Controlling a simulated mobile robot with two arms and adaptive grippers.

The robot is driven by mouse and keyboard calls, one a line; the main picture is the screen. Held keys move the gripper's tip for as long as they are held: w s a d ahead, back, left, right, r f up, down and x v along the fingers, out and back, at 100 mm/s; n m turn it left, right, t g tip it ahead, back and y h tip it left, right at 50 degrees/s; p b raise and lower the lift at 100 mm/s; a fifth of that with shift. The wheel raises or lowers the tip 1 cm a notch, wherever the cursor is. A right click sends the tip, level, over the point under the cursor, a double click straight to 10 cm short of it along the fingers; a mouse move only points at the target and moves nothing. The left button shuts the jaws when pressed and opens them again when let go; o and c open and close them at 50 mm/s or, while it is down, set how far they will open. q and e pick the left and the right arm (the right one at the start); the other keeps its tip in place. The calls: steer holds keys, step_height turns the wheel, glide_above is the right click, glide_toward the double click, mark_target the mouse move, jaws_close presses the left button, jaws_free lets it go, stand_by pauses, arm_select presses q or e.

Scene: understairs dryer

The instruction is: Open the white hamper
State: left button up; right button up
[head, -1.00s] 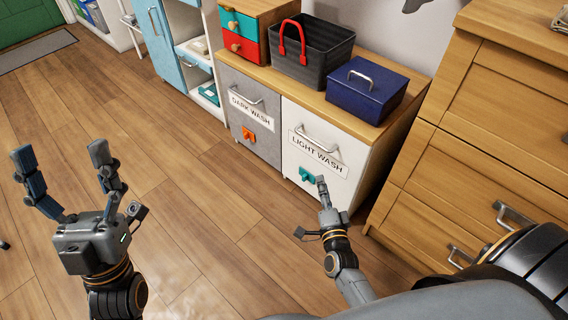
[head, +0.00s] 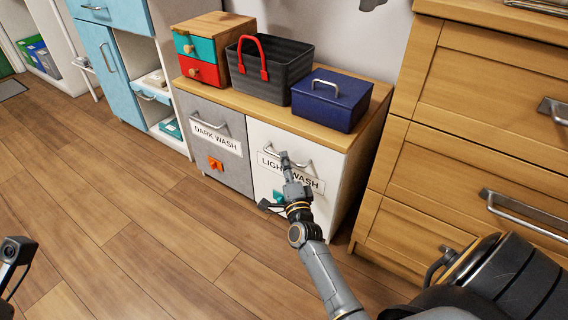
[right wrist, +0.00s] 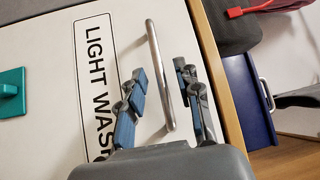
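The white hamper (head: 260,132) is the white front labelled LIGHT WASH, with a metal bar handle (right wrist: 155,60) near its top and a teal knob-like piece (right wrist: 11,92) below the label. It looks shut, flush with the grey front beside it. My right gripper (head: 286,160) is in front of the handle. In the right wrist view my right gripper (right wrist: 161,70) is open, with one finger on each side of the bar. There is a gap between the fingers and the bar. Only a small part of my left arm's hardware shows at the lower left edge; its fingers are out of view.
The grey DARK WASH hamper (head: 232,165) adjoins on the left. A black basket (head: 290,75), a blue box (head: 325,105) and a small drawer unit (head: 200,65) stand on top. A wooden dresser (head: 400,160) is close on the right. Floor in front is clear.

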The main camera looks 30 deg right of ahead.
steer(key=shift+x, duration=1.15)
jaws_close()
